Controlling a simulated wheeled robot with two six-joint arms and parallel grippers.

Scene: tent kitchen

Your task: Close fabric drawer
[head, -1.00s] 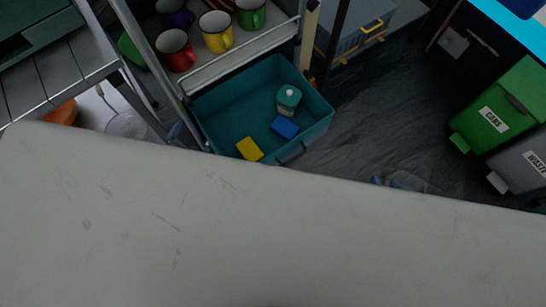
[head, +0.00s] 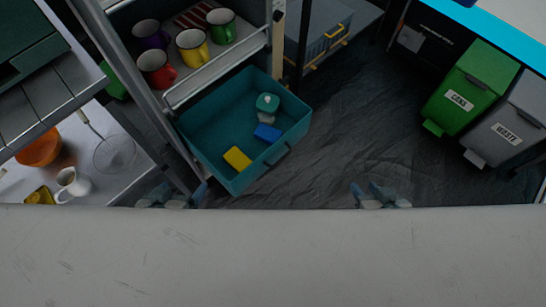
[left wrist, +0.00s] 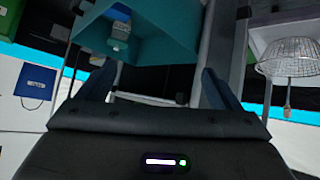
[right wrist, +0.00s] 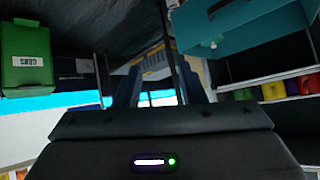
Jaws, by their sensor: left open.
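The teal fabric drawer (head: 222,167) is pulled out of the shelf unit, with its open top facing me. It holds a yellow sponge (head: 237,158), a blue block (head: 267,133) and a teal-topped bottle (head: 267,103). A dark handle (head: 277,155) is on its front. The drawer also shows in the left wrist view (left wrist: 170,35) and the right wrist view (right wrist: 250,35). My left gripper (head: 170,196) is open and empty, to the left of the drawer and apart from it. My right gripper (head: 382,195) is open and empty, to the right of the drawer over the floor.
Several enamel mugs (head: 192,47) stand on the shelf above the drawer. A side table (head: 110,183) with a pitcher (head: 73,184) and a wire strainer (head: 115,153) is at left. A green bin (head: 468,88) and a grey bin (head: 512,122) stand at right. Dark floor (head: 340,130) lies clear between.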

